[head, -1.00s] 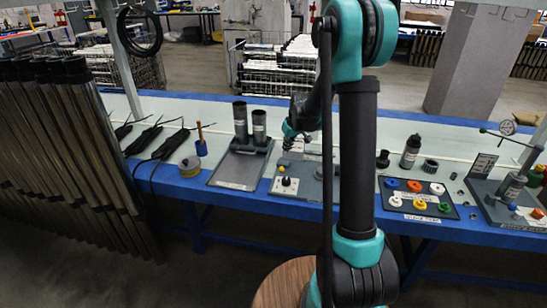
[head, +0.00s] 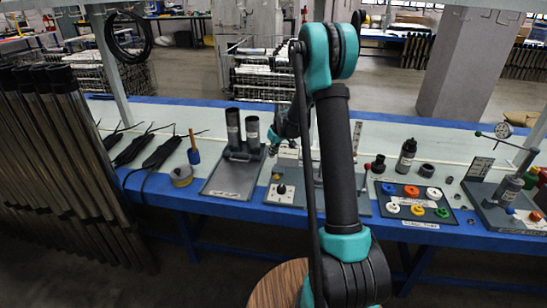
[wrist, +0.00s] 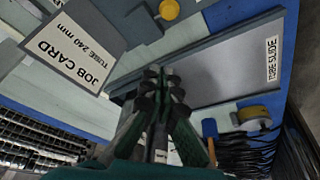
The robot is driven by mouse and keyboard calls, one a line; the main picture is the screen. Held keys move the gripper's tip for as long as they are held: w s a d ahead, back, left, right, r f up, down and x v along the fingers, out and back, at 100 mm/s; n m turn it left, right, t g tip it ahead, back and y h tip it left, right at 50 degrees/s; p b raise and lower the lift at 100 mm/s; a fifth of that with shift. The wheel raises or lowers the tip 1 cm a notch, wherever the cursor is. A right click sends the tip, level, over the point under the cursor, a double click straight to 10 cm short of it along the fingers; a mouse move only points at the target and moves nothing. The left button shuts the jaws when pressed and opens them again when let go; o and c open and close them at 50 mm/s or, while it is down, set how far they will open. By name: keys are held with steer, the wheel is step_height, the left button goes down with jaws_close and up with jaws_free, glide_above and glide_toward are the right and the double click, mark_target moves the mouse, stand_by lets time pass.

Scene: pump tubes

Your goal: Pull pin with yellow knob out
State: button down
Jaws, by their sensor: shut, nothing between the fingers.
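The yellow knob (wrist: 169,9) shows at the top edge of the wrist view, on a grey fixture. In the head view a small yellow spot on the fixture beside the black dial looks like the same knob (head: 276,177). The pin itself cannot be made out. My gripper (wrist: 158,74) is shut and empty, over the edge of the grey tube slide plate (wrist: 225,68) and apart from the knob. In the head view my gripper (head: 272,138) is small and partly lost against the fixture, near the black cylinders.
Two black cylinders (head: 233,127) stand on the plate left of the fixture. A job card (wrist: 75,50) stands close to my gripper. A board of coloured rings (head: 412,201) is to the right.

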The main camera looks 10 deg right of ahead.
glide_above(271, 178)
steer(key=w, duration=0.4)
step_height(271, 178, down, 7)
steer(key=shift+f, duration=0.15)
steer(key=shift+s+d+f, duration=0.25)
steer(key=shift+s, duration=0.25)
steer(key=shift+s+d+f, duration=0.2)
steer(key=shift+s, duration=0.25)
steer(key=shift+s+d+f, duration=0.3)
steer(key=shift+s+f, duration=0.05)
steer(key=shift+s, duration=0.35)
steer(key=shift+s+a, duration=0.2)
steer(key=shift+s, duration=0.3)
steer(key=shift+s+a, duration=0.15)
steer(key=shift+s, duration=0.35)
steer(key=w, duration=0.1)
steer(key=w+a+r, duration=0.1)
steer(key=w+r, duration=0.1)
steer(key=shift+w+a+r, duration=0.1)
steer(key=shift+a+r, duration=0.1)
steer(key=shift+a, duration=0.05)
steer(key=v, duration=0.9)
